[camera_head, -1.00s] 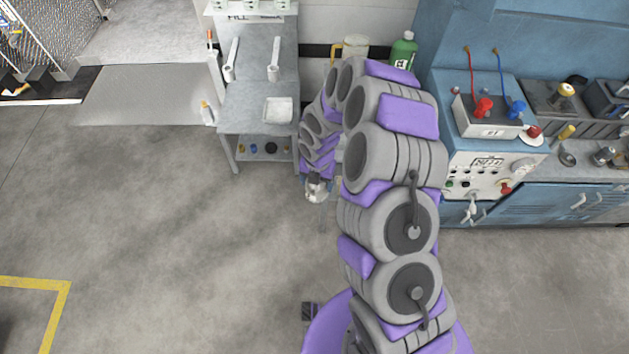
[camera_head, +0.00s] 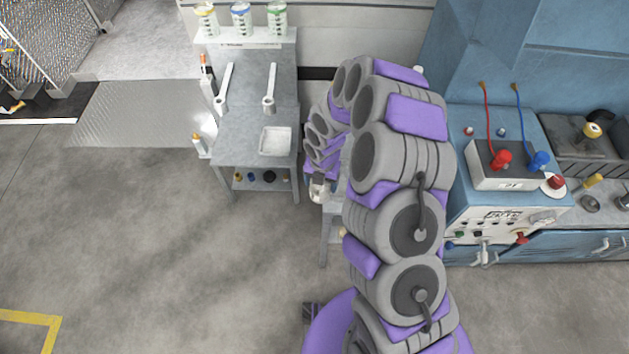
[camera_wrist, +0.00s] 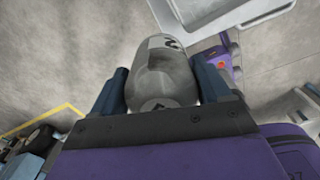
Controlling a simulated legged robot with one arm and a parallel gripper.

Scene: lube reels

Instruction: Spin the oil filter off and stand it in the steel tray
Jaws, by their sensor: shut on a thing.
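My gripper (camera_head: 318,188) hangs low in front of my arm in the head view, beside the right edge of the workbench. In the wrist view its two dark blue jaws (camera_wrist: 172,90) are shut on the oil filter (camera_wrist: 162,72), a grey rounded can with a white marked label. The filter is between the jaws, with bare floor behind it. In the head view a small pale piece of it (camera_head: 318,194) shows at the gripper. The shallow pale steel tray (camera_head: 276,141) lies on the front right of the bench and looks empty.
The grey workbench (camera_head: 240,125) carries two white wrenches and, on its back shelf, several labelled containers. A blue cabinet (camera_head: 500,222) with a control box and red and blue clamps is at the right. The front left floor is open.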

